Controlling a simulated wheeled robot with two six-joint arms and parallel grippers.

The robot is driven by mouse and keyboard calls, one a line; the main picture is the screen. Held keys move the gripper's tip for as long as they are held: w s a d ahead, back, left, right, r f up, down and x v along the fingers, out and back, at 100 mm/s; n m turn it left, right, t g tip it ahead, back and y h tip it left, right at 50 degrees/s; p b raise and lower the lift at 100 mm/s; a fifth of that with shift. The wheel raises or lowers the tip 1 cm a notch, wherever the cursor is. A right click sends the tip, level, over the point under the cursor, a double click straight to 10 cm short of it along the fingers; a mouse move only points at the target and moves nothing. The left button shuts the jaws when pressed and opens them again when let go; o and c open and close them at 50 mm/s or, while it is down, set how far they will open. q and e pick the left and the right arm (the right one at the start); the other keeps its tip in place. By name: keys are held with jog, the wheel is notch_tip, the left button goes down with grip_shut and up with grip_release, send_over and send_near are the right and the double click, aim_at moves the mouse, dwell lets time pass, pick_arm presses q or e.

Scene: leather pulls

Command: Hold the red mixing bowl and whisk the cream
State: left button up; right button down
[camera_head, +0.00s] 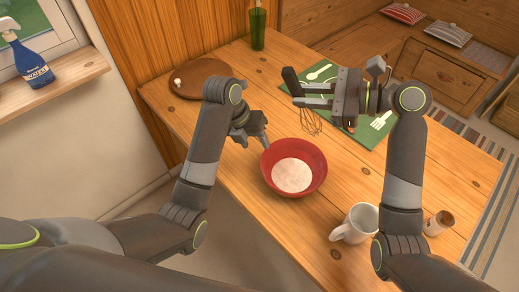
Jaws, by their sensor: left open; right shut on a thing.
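The red mixing bowl (318,161) stands upright on the wooden table, with white cream (292,175) in its bottom. My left gripper (254,144) is open at the bowl's upper left, close to the rim; I cannot tell whether it touches. My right gripper (302,95) is shut on the whisk's dark handle (291,80) above the table, beyond the bowl. The whisk's wire loops (311,122) hang below the fingers, above and to the right of the bowl in the picture, outside it.
A green mat (322,74) with pale utensils lies behind my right gripper. A white mug (356,224) and a small brown jar (439,222) stand at the near right. A round wooden board (190,84) and a green glass (257,28) are at the back.

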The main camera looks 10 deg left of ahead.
aim_at(264, 158)
pick_arm(q)
jog(key=x, duration=1.1)
grip_shut()
